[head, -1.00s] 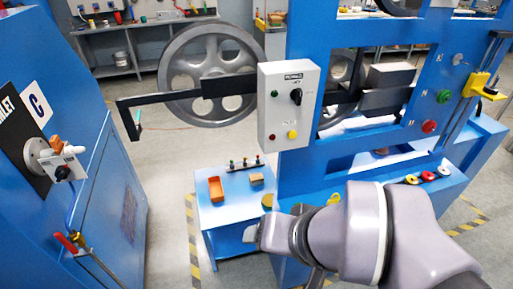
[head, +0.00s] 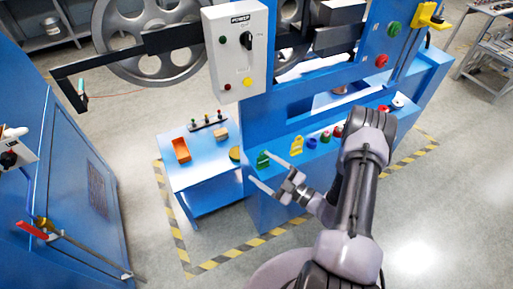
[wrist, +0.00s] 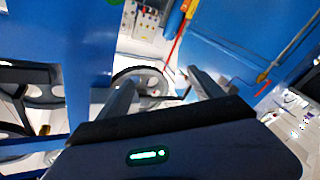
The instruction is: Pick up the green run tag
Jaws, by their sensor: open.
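The green run tag (head: 262,160) is a small green piece at the left end of the row on the blue machine's front ledge in the head view. My gripper (head: 259,167) is open and empty, its two pale fingers spread and pointing left. In the head view the fingertips appear close around the green tag, but I cannot tell the gap in depth. In the wrist view my open fingers (wrist: 161,74) have nothing between them. The tag cannot be made out for sure there; a green bit shows at the top edge.
A yellow tag (head: 297,145) and several coloured pieces sit along the same ledge, close to my arm. A blue side table (head: 200,178) holds an orange tray (head: 181,150) and a tan block (head: 220,134). A grey control box (head: 238,62) hangs above.

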